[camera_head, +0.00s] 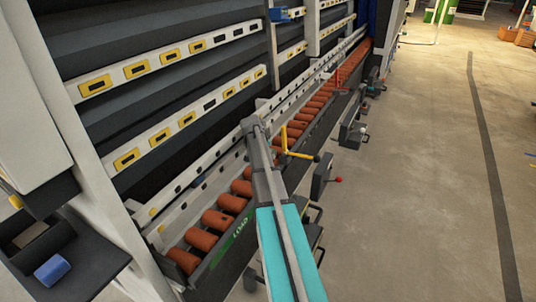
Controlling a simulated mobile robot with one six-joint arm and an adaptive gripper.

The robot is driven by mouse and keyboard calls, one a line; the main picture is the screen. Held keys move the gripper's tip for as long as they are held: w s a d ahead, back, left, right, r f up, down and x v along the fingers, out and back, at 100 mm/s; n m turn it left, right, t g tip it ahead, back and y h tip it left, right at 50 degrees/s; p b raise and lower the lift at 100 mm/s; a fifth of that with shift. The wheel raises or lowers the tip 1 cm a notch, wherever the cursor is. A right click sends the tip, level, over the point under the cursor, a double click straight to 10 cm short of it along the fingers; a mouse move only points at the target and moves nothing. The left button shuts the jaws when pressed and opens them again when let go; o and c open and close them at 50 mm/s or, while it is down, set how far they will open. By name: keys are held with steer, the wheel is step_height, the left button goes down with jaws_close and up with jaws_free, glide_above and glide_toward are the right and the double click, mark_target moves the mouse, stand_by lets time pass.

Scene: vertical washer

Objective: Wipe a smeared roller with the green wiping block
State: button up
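A row of orange-brown rollers (232,203) runs along the washer's conveyor from the lower left to the far back. Small dark marks show on some near rollers, but I cannot tell which roller is smeared. My teal and grey arm reaches up from the bottom middle over the conveyor and hides part of the row. My gripper (252,125) is at its far end, near the pale rail behind the rollers. Its fingers are too small to read, and I cannot tell whether it holds anything. I cannot make out a green wiping block.
A dark tray (92,262) at the lower left holds a blue block (52,270) and a brownish piece (30,235). A yellow handle (284,140) sticks out right of my arm. A red-knobbed lever (338,179) stands at the conveyor's side. The floor (430,200) to the right is clear.

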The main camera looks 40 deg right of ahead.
steer(key=shift+a, duration=0.15)
steer(key=shift+s+a, duration=0.3)
steer(key=shift+a, duration=0.3)
steer(key=shift+s+a, duration=0.25)
steer(key=shift+a, duration=0.3)
steer(key=shift+r, duration=0.1)
steer(key=shift+w+a+r+p, duration=0.1)
steer(key=shift+w+r+p, duration=0.05)
steer(key=shift+r+p, duration=1.4)
steer(key=shift+w+r+p, duration=0.15)
steer(key=shift+r+p, duration=1.3)
steer(key=shift+p, duration=0.15)
steer(key=shift+w+r+p, duration=0.15)
steer(key=shift+r+p, duration=1.3)
steer(key=shift+r, duration=0.1)
